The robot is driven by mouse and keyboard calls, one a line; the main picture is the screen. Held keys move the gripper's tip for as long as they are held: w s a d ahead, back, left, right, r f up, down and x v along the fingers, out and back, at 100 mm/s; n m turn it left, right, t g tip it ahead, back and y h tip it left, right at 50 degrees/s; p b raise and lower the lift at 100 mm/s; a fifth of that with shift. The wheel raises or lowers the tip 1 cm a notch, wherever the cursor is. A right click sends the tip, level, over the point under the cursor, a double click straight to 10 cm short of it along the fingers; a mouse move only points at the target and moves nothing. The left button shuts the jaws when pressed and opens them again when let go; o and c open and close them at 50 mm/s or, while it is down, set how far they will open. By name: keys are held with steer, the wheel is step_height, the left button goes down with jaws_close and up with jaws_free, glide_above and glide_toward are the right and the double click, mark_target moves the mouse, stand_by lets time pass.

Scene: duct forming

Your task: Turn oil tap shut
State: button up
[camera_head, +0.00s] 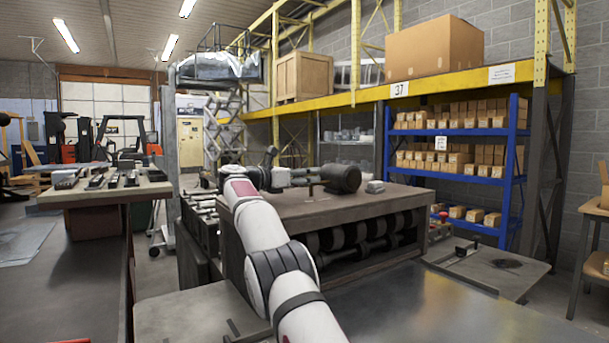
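My white and grey arm reaches up from the bottom middle to the top of a dark machine (330,207) with rows of rollers in its open side.
A bare metal sheet surface (440,305) lies at the front right. A flat plate with a small dark knob (461,251) is beyond it. A workbench (105,188) with metal parts stands left. A blue shelf (450,130) of boxes stands behind right.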

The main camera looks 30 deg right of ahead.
steer(key=a, duration=0.4)
steer(key=s+a, duration=0.1)
steer(key=a, duration=0.7)
steer(key=shift+s, duration=0.4)
steer(key=shift+c, duration=0.6)
